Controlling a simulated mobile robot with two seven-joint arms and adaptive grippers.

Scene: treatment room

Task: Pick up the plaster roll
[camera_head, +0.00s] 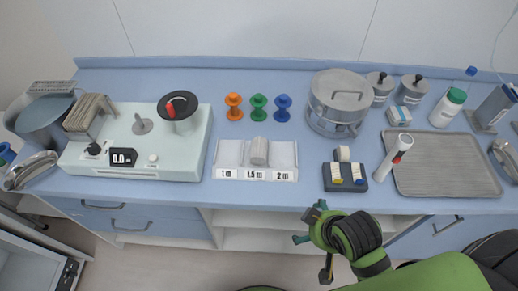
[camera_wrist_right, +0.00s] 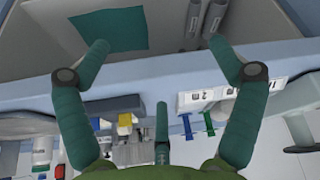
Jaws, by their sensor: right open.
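A pale grey-white roll (camera_head: 259,151), which looks like the plaster roll, lies in the middle compartment of a white tray (camera_head: 230,152) labelled 1, 1.5 and 2 in. The compartments on either side look empty. My right gripper (camera_head: 313,236) is in front of the counter's front edge, to the right of the tray and nearer to me, apart from the roll. In the right wrist view its two dark green fingers (camera_wrist_right: 160,45) are spread wide with nothing between them. My left gripper is not in view.
A dark holder (camera_head: 345,177) with a white roll, a white handheld device (camera_head: 393,157) and a metal tray (camera_head: 445,165) are to the right. A pale machine (camera_head: 140,145) is left. Orange, green and blue spools (camera_head: 258,107) and a lidded pot (camera_head: 338,103) stand behind.

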